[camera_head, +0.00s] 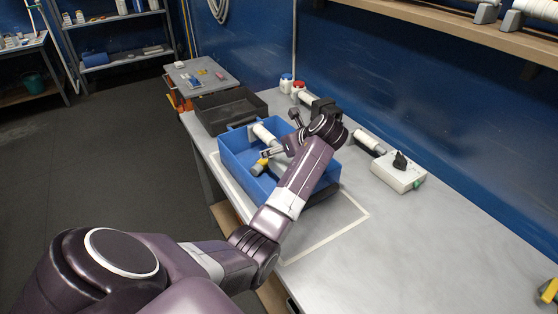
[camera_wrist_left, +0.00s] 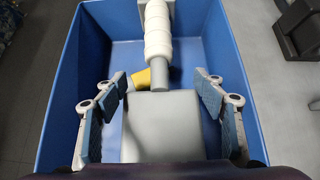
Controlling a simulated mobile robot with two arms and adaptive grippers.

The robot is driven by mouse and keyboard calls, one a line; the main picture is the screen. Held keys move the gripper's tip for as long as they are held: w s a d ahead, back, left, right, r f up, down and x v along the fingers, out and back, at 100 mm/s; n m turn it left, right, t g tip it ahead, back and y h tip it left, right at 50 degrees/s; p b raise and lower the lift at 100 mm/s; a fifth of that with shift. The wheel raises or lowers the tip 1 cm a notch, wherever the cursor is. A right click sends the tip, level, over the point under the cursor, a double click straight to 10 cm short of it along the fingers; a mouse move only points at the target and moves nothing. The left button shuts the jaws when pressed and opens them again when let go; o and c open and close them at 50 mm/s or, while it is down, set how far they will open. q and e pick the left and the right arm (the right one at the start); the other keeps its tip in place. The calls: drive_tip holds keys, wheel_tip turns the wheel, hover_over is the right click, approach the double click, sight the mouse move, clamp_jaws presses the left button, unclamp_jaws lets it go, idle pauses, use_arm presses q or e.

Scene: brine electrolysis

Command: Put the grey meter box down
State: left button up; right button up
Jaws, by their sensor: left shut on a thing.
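The grey meter box (camera_wrist_left: 160,125) sits between the two fingers of my left gripper (camera_wrist_left: 161,100) in the left wrist view. The gripper is shut on it, over the inside of a blue crate (camera_wrist_left: 55,100). I cannot tell whether the box touches the crate floor. In the head view the blue crate (camera_head: 232,163) stands on the bench with my left arm reaching over it. The box cannot be made out clearly there, behind the wrist. My right gripper is in neither view.
In the crate lie a white ribbed cylinder (camera_wrist_left: 158,30) and a yellow-ended part (camera_wrist_left: 142,78), close ahead of the box. A black tray (camera_head: 218,120) stands behind the crate. A white device (camera_head: 398,175) stands to the right. The bench's front right (camera_head: 430,250) is clear.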

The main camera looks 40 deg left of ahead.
use_arm(q)
wheel_tip(320, 180, down, 5)
drive_tip(key=shift+r, duration=0.2)
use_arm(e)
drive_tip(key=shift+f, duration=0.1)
use_arm(q)
drive_tip(key=o, duration=1.2)
drive_tip(key=shift+f, duration=0.15)
drive_tip(key=shift+o, duration=1.3)
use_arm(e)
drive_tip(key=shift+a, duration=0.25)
